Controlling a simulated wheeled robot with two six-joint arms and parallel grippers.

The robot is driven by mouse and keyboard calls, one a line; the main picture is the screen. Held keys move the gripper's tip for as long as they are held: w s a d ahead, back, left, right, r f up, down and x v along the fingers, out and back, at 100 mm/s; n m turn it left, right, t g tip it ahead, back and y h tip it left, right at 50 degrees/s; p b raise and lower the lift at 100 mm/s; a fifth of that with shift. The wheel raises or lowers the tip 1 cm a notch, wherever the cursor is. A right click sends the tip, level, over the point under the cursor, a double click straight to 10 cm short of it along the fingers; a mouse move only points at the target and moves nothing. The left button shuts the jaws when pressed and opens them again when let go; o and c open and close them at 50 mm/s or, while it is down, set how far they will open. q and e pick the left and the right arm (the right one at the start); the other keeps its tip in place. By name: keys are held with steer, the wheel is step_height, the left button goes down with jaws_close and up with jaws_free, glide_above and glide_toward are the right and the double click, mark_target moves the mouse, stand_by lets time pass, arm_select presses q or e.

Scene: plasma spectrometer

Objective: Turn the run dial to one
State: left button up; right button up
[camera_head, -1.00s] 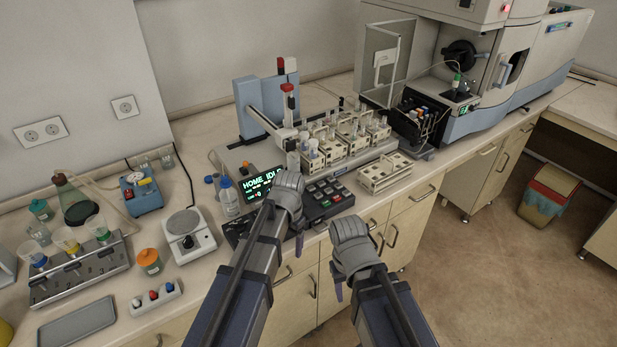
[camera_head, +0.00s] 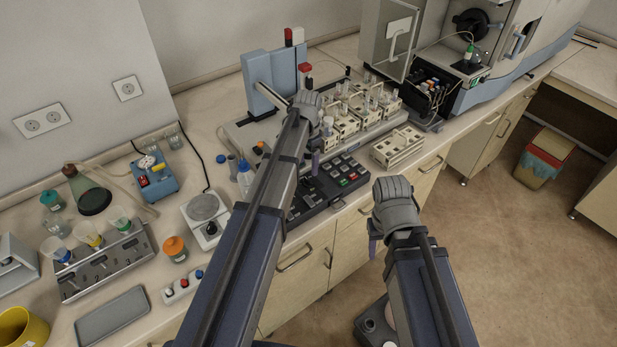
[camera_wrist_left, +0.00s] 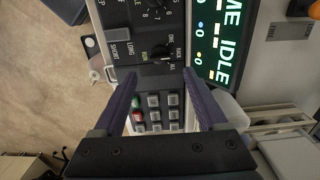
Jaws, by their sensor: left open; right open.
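The run dial (camera_wrist_left: 164,53) is a small dark knob on the black control panel in the left wrist view, with the labels ONE, RACK and ALL along its right side. Which label it points at is hard to tell. My left gripper (camera_wrist_left: 160,74) is open and empty, its purple fingers spread on either side below the dial, apart from it. In the head view my left gripper (camera_head: 314,163) is over the control panel (camera_head: 335,200), and my arm hides the dial. My right gripper (camera_head: 373,240) is open and empty in front of the bench edge.
Beside the dial are a lit screen (camera_wrist_left: 220,40) reading IDLE, a keypad (camera_wrist_left: 160,110), a numbered dial (camera_wrist_left: 157,5) and a LONG/SHORT switch (camera_wrist_left: 120,36). Vial racks (camera_head: 345,125) stand behind the panel; another rack (camera_head: 398,148) is to its right. A bottle (camera_head: 245,178) stands left.

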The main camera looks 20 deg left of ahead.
mark_target(308, 180)
arm_select(q)
step_height(308, 180, down, 7)
steer(key=b, duration=0.6)
steer(key=shift+r, duration=0.2)
steer(key=shift+c, duration=0.2)
jaws_close()
